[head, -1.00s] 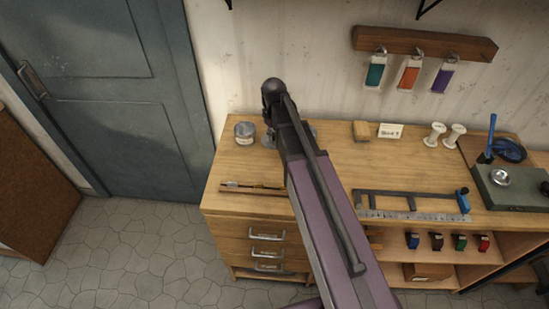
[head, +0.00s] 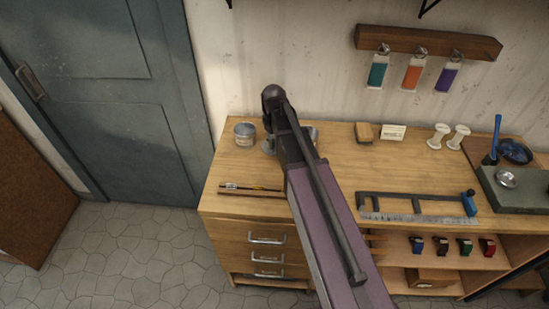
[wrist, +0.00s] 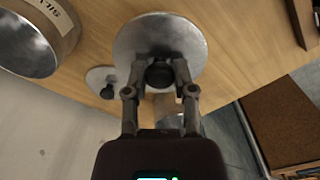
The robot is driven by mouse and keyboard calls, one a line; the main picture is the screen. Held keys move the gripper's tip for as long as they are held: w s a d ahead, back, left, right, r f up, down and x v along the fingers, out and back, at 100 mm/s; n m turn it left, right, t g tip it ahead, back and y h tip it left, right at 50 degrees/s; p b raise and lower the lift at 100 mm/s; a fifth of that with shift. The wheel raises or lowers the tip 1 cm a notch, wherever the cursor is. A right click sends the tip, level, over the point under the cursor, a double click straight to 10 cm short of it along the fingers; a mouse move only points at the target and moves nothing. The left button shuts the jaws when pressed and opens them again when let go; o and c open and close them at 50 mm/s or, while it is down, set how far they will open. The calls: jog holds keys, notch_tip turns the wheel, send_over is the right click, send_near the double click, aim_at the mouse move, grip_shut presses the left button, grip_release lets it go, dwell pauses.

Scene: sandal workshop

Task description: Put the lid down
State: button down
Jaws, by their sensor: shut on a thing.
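In the wrist view my gripper (wrist: 160,75) is shut on the black knob of a round grey metal lid (wrist: 155,28). The lid lies flat over the wooden bench; I cannot tell whether it touches the top. A smaller round lid (wrist: 103,74) with a black knob shows beside it on the left. In the head view my arm hides the gripper and most of the held lid; a grey edge (head: 268,146) shows just left of the arm.
A metal tin (head: 245,135) stands at the bench's left back corner. A labelled tin (wrist: 40,35) is close by in the wrist view. A wooden strip with thin tools (head: 250,190) lies near the front edge. A metal frame tool (head: 415,205) lies right of my arm.

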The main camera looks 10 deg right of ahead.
aim_at(274, 159)
jog(key=shift+f+b, duration=1.05)
jog(key=shift+f, duration=0.35)
jog(key=shift+f, duration=0.1)
jog(key=shift+f+b, duration=1.75)
jog(key=shift+b, duration=0.1)
jog(key=shift+f, duration=0.15)
jog(key=shift+c, duration=2.2)
grip_release()
notch_tip(274, 159, up, 12)
jog(key=p, duration=1.2)
jog(key=shift+r, duration=0.2)
